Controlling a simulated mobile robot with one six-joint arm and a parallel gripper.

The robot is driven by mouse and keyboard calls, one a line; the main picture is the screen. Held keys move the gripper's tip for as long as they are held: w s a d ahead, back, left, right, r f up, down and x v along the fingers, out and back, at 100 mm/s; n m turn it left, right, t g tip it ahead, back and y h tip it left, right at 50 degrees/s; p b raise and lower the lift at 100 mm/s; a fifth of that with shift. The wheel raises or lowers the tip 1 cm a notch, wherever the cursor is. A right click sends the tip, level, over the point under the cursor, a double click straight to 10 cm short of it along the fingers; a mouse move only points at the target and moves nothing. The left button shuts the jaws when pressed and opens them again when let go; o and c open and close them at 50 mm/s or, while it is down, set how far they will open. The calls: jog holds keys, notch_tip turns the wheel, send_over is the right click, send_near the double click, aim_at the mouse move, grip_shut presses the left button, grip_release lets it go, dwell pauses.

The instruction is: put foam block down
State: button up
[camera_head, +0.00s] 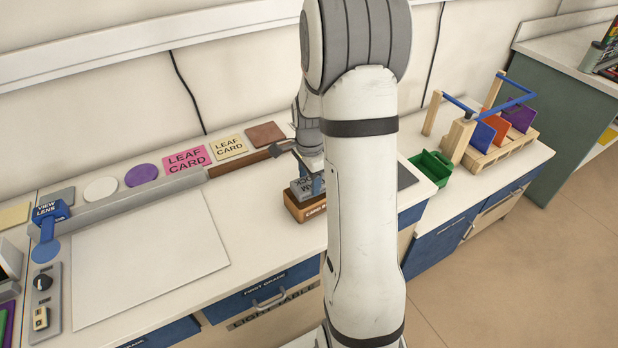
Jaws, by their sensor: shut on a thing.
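The foam block (299,189) is a small grey block with partly hidden lettering on it. It is at or just above the top of a brown labelled box (303,210) on the white counter; I cannot tell if they touch. My gripper (312,180) is over the block, pointing down and shut on it. My forearm hides the right side of the block, the box and much of the gripper.
A light panel (150,245) fills the counter to the left. Leaf cards (187,160) and discs lie along the back. A green bin (431,168) and a wooden rack (495,150) with coloured panels stand at right.

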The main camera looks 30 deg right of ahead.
aim_at(309, 182)
jog(key=shift+f+b, duration=0.35)
jog(key=shift+f, duration=0.2)
jog(key=o, duration=0.9)
jog(key=shift+o, duration=0.2)
jog(key=shift+r, duration=0.1)
notch_tip(309, 182, up, 13)
jog(key=s+a+r+n+t, duration=0.1)
jog(key=s+a+n, duration=0.6)
jog(key=s+n, duration=0.1)
jog(key=s+a+r+n+t, duration=0.2)
jog(key=s+a+n, duration=0.5)
jog(key=s+n, duration=0.2)
jog(key=shift+s+n, duration=0.3)
jog(key=shift+s, duration=0.9)
